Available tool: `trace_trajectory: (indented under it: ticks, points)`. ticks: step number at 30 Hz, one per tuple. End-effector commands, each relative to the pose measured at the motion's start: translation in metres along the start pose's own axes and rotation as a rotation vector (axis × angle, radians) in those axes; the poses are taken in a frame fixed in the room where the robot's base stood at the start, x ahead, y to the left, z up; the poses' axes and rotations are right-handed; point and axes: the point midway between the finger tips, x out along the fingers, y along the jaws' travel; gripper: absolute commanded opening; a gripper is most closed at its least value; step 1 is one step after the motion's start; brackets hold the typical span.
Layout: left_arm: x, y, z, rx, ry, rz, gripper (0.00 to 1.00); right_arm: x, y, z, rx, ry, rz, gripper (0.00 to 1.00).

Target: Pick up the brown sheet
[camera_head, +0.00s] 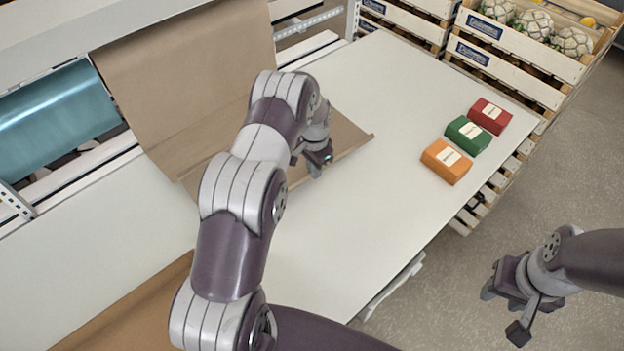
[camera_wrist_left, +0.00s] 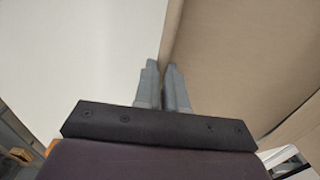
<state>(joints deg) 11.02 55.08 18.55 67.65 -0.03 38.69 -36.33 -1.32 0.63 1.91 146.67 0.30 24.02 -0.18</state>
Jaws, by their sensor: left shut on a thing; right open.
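The brown sheet (camera_head: 190,80) hangs down from the back and runs out onto the white table, where its front edge is slightly curled. It also fills the right side of the left wrist view (camera_wrist_left: 245,60). My left gripper (camera_head: 318,170) is at the front edge of the sheet, low over the table. In the left wrist view its two fingers (camera_wrist_left: 164,75) are close together, shut on the sheet's edge. My arm hides part of the sheet. My right gripper (camera_head: 503,312) is open and empty, off the table over the floor.
Orange (camera_head: 447,161), green (camera_head: 469,134) and red (camera_head: 490,116) packages lie at the table's right side. Wooden crates (camera_head: 520,62) with balls stand behind. A blue roll (camera_head: 55,115) is at left. A brown surface (camera_head: 135,315) shows at bottom left. The table's (camera_head: 370,215) middle is clear.

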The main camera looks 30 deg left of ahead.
Motion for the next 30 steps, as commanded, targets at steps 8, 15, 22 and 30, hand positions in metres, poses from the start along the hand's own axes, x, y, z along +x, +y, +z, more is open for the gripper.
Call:
trace_trajectory:
  ticks: [8, 15, 22, 30]
  points:
    - [-0.027, 0.025, -0.061, 0.006, 0.004, -0.002, 0.0, 0.044, 0.0, 0.005, 0.0, 0.0, 0.0, 0.43]
    - [-0.07, 0.04, -0.095, 0.003, -0.002, 0.002, 0.0, -0.021, 0.0, -0.003, 0.0, 0.001, 0.0, 0.43]
    - [-0.07, 0.048, -0.105, 0.003, -0.001, 0.001, 0.0, -0.043, 0.0, -0.005, 0.0, 0.0, 0.0, 0.43]
    - [-0.069, 0.073, -0.107, 0.004, 0.0, 0.001, 0.0, -0.049, 0.0, -0.006, 0.0, 0.0, 0.0, 0.43]
